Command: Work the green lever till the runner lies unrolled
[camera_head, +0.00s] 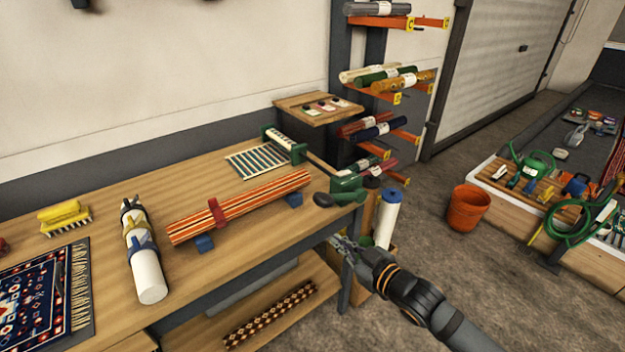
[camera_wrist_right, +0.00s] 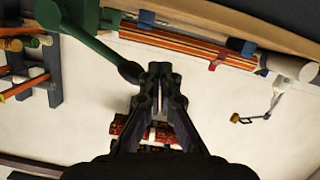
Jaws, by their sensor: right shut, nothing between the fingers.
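The green lever (camera_head: 347,197) sticks out at the right end of the bench, by a green housing (camera_head: 346,182). A shaft runs from there to a roller (camera_head: 282,142) between green brackets. A dark-and-cream striped runner (camera_head: 256,161) lies partly flat on the bench in front of the roller. My right gripper (camera_head: 338,241) is shut and empty, below and apart from the lever in the head view. In the right wrist view the lever (camera_wrist_right: 95,45) is left of the gripper (camera_wrist_right: 160,72), its rounded end close to the fingertips; contact cannot be told. My left gripper is not in view.
A strapped red-striped roll (camera_head: 270,190) lies on blue blocks on the bench (camera_head: 215,255). A white roll (camera_head: 150,278), a yellow brush (camera_head: 64,215) and a patterned rug (camera_head: 35,300) lie left. Upright rolls (camera_head: 388,215) stand beyond my gripper. An orange bucket (camera_head: 467,208) stands right.

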